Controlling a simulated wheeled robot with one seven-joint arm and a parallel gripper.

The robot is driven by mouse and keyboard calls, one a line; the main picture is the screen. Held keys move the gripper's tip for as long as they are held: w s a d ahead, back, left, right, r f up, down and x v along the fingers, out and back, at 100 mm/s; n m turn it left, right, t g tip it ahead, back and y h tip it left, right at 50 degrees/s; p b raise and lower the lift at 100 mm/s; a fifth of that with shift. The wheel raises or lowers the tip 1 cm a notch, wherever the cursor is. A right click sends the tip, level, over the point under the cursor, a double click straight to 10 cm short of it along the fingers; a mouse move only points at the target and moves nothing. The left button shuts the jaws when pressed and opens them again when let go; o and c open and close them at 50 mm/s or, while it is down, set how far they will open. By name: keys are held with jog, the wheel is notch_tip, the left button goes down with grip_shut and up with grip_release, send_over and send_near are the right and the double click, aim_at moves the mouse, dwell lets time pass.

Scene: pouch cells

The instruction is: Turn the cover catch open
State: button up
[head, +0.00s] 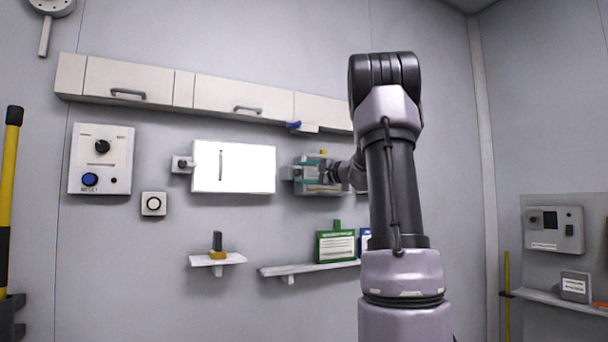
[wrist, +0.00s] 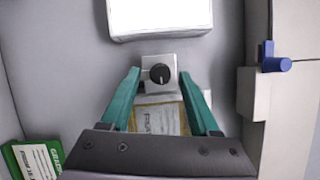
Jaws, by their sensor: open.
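The cover catch is a dark round knob (wrist: 160,73) with a pale pointer line, on a small light plate (wrist: 150,88). In the wrist view it sits between my fingertips; the line runs up and down. My gripper (head: 303,172) is open, its teal fingers on either side of the knob in the wrist view (wrist: 160,71). I cannot tell whether they touch it. A clear-looking cover over a yellow-edged labelled pouch (wrist: 160,118) lies between the fingers, partly hidden by the gripper. In the head view my wrist hides much of this area.
A bright white panel (head: 235,167) is left of the gripper, with another dark knob (head: 182,164) at its far side. A blue-handled lever (head: 293,125) juts out above. A shelf (head: 300,269) with a green box (head: 336,246) is below.

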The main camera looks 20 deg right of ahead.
jog(key=shift+s, duration=0.1)
jog(key=v, duration=1)
jog(key=shift+s+d, duration=0.2)
jog(key=shift+s, duration=0.1)
